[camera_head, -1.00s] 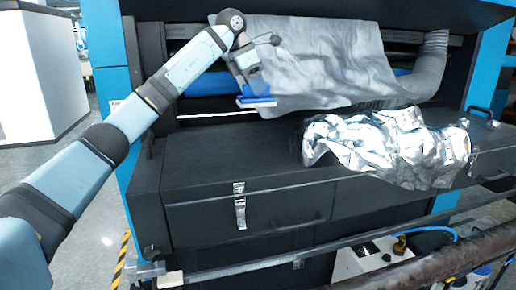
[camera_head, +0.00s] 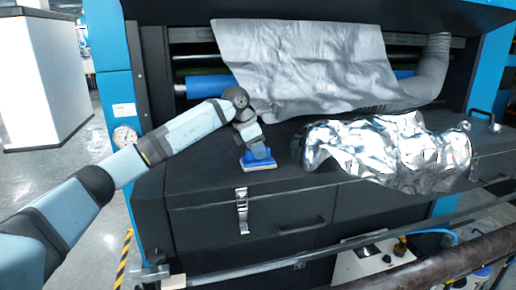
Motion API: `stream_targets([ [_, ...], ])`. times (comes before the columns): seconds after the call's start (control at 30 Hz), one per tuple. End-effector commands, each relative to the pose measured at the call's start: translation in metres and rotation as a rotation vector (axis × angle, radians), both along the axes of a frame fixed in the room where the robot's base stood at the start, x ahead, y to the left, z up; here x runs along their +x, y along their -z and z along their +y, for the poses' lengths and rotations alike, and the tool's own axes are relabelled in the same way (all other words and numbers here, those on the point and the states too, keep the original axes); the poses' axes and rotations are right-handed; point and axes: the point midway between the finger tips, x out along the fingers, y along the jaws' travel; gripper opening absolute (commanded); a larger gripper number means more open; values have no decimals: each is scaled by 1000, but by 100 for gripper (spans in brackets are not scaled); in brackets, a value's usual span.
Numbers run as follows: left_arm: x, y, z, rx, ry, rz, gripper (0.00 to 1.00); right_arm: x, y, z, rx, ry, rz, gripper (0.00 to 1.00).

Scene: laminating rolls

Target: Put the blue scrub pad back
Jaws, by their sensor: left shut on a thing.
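The blue scrub pad (camera_head: 259,163) has a blue upper part and a paler underside. It is at the black machine's flat top (camera_head: 210,166), left of the crumpled silver foil. My left gripper (camera_head: 256,150) is above the pad, pointing down, and is shut on it. I cannot tell whether the pad's underside touches the top.
Crumpled silver foil (camera_head: 390,150) covers the right part of the top. A grey sheet (camera_head: 305,65) hangs behind, in front of a blue roller (camera_head: 205,86). A metal latch (camera_head: 242,210) is on the front. The top left of the pad is clear.

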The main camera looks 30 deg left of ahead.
Motion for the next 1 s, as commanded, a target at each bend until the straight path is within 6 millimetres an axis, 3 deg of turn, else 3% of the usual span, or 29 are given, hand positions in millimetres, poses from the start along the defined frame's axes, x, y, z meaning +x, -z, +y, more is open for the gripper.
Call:
stream_targets([
  [0.3,0,3,0,0,0,-1,0,0,3,1,2,0,1,94],
  [0.33,0,3,0,-1,0,-1,28,0,2,1,2,0,1,94],
  [0.43,0,2,0,-1,0,-1,49,0,2,1,2,0,2,94],
  [0.8,-1,-5,1,-1,-1,-3,49,-1,2,1,2,-1,2,94],
  [1.0,-11,-36,10,0,-2,-6,49,-1,10,2,3,-1,3,94],
])
